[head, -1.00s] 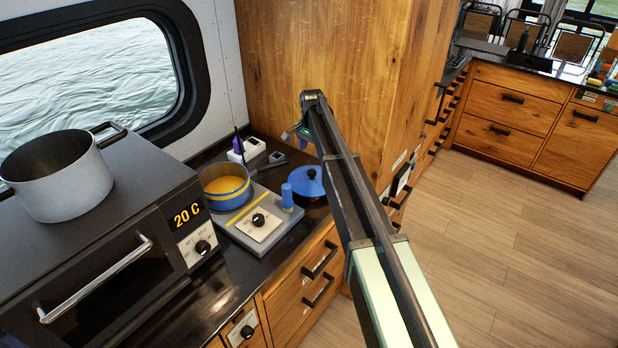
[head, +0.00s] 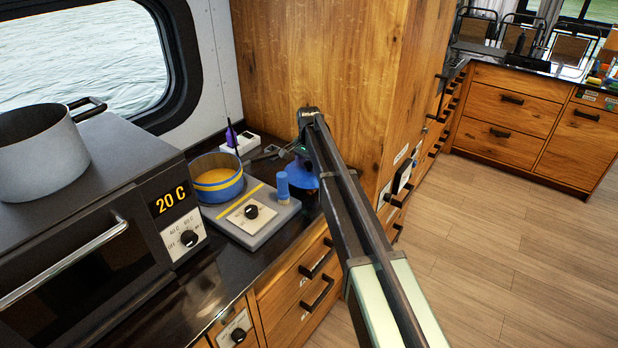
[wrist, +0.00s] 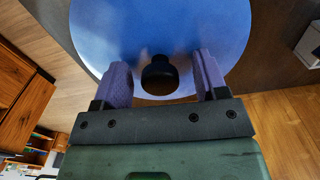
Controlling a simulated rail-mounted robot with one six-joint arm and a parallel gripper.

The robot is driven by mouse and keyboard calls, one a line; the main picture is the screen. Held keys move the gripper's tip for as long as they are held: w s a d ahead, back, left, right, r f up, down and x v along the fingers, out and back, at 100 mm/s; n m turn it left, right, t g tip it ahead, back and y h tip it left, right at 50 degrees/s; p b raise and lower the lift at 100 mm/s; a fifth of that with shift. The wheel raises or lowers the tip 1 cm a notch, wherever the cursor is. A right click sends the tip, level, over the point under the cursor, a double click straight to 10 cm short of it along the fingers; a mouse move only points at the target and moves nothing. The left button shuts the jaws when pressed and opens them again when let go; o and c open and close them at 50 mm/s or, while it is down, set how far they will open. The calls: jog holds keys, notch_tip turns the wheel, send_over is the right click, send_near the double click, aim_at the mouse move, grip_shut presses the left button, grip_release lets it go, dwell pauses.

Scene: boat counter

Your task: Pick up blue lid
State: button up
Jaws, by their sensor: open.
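The blue lid (head: 299,179) lies on the dark counter at the foot of the wooden cabinet, partly hidden behind my arm in the head view. In the wrist view the lid (wrist: 160,25) fills the top middle, with its round black knob (wrist: 159,74). My gripper (wrist: 161,66) is open, its two purple fingers on either side of the knob, with gaps on both sides. Whether the fingers are down level with the knob I cannot tell. In the head view the fingers are mostly hidden at the lid.
A blue pot (head: 222,188) with yellow contents stands on a grey hot plate (head: 262,228), left of the lid. A small blue cylinder (head: 283,186) stands on the plate's right side. An oven (head: 90,215) carries a grey pot (head: 40,150). The cabinet (head: 320,60) rises close behind.

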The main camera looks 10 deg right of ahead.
aim_at(309, 162)
jog(key=c, duration=1.1)
jog(key=shift+o, duration=0.2)
jog(key=shift+r, duration=0.15)
jog(key=shift+r+p, duration=0.7)
jog(key=shift+p, duration=0.1)
notch_tip(309, 162, up, 2)
jog(key=shift+r+p, duration=0.1)
jog(key=shift+p, duration=1)
jog(key=s+d, duration=0.4)
jog(key=s, duration=0.4)
jog(key=s+d, duration=0.5)
jog(key=s, duration=0.2)
jog(key=shift+s, duration=0.35)
